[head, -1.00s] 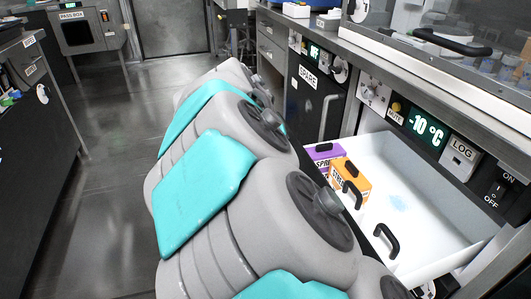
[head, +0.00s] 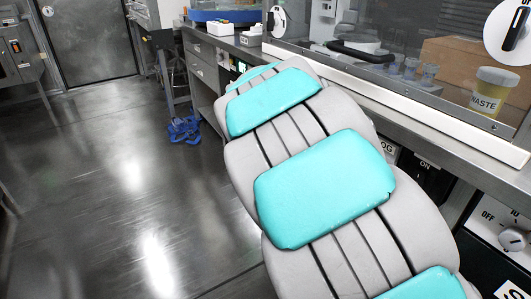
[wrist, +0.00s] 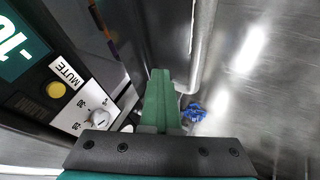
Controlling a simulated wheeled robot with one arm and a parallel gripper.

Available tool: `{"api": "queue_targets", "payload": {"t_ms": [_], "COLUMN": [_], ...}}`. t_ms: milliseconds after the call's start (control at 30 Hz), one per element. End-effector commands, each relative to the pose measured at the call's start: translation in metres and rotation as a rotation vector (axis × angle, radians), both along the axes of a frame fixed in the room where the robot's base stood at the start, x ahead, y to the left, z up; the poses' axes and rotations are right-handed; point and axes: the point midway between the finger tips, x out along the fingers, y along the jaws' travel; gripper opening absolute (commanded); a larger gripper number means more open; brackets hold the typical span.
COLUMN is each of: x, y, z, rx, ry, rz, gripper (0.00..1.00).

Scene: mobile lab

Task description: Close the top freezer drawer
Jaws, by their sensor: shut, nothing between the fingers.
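The top freezer drawer is hidden behind my arm in the head view, and I cannot make out how far it stands out. The freezer's control panel shows in part beside my arm, with the LOG label (head: 387,150) and the ON switch (head: 428,166). In the wrist view the green display (wrist: 18,45), the yellow MUTE button (wrist: 56,90) and a dial (wrist: 100,118) are at the left. My gripper (wrist: 160,76) is shut and empty, beside the panel. Its fingers point along the dark cabinet front. A small orange and purple patch at the upper left is unclear.
A glass-fronted hood with a WASTE jar (head: 491,92) stands above the counter. A blue object (head: 184,129) lies on the floor and also shows in the wrist view (wrist: 194,112). A metal bar (wrist: 198,45) runs right of the fingers. The floor at left is clear.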

Motion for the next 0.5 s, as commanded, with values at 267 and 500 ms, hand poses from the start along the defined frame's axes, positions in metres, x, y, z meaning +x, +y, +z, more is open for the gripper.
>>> {"api": "queue_targets", "payload": {"t_ms": [267, 500], "x": [0.026, 0.042], "y": [-0.044, -0.069], "z": [-0.001, -0.001], "rx": [0.002, 0.001], "ry": [0.005, 0.003], "rz": [-0.004, -0.002], "gripper": [0.0, 0.0]}}
